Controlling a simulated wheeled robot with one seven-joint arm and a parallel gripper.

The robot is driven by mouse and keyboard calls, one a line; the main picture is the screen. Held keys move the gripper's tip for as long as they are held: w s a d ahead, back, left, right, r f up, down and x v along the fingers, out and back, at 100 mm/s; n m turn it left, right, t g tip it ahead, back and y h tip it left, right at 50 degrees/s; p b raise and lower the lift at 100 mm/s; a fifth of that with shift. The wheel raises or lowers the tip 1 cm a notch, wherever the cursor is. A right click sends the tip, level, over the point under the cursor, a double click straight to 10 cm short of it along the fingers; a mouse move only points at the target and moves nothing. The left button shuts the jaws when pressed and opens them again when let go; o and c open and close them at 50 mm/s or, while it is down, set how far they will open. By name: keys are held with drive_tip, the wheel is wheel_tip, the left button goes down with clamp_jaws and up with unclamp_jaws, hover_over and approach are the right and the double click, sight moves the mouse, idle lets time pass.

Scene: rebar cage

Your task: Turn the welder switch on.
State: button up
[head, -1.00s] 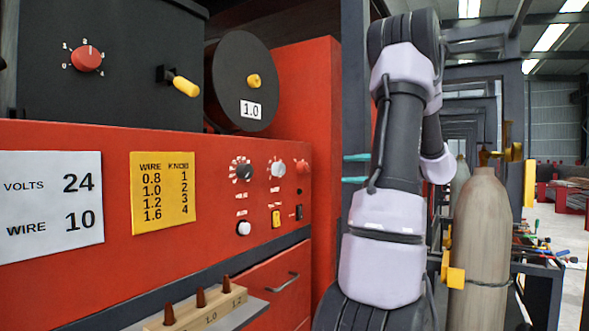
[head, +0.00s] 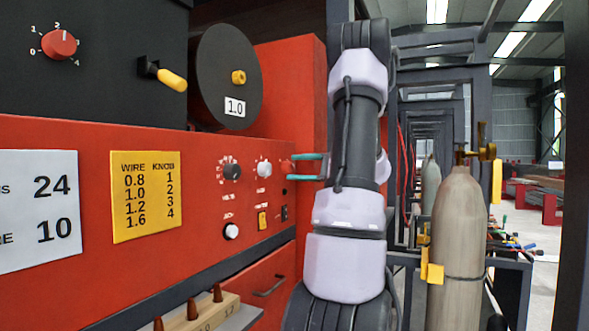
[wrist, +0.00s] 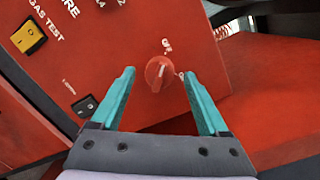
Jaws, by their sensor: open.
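A red rotary knob (wrist: 157,73) with a pale pointer line sits on the welder's red front panel. It lies between my gripper's teal fingertips in the wrist view, one finger on each side. My gripper (wrist: 158,76) is open, with gaps visible beside the knob. In the head view my gripper (head: 296,167) is at the panel's right end, partly covering the red knob. A small black rocker switch (wrist: 85,106) shows at lower left in the wrist view, and also below the fingers in the head view (head: 284,212). Which control is the welder switch cannot be read.
A yellow gas test switch (wrist: 29,37) is beside the black rocker. Black and white knobs (head: 232,171) are left of my fingers. A wire spool (head: 222,72) is above. A wooden block with pegs (head: 200,312) stands below. A gas cylinder (head: 458,250) stands to the right.

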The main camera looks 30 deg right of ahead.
drive_tip(key=shift+w+a, duration=0.35)
drive_tip(key=shift+w, duration=0.1)
clamp_jaws()
